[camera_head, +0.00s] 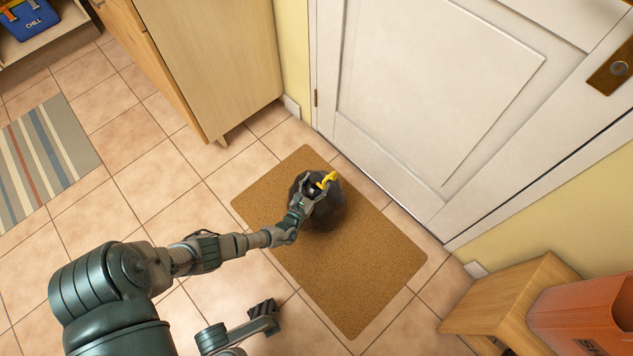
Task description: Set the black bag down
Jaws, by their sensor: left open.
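The black bag (327,213) is a round dark bundle with a yellow tie (327,180) at its top. It rests on the brown doormat (360,290) in front of the white door. My left gripper (312,190) is open at the top of the bag, close beside the yellow tie. The gripper hides part of the bag's left side. Whether the fingers touch the bag I cannot tell. My right gripper does not show clearly.
The white door (430,90) is shut behind the mat. A wooden cabinet (215,60) stands at upper left. A wooden stool (510,300) and an orange bin (590,315) stand at lower right. A striped rug (45,160) lies on the left. Tiled floor left of the mat is clear.

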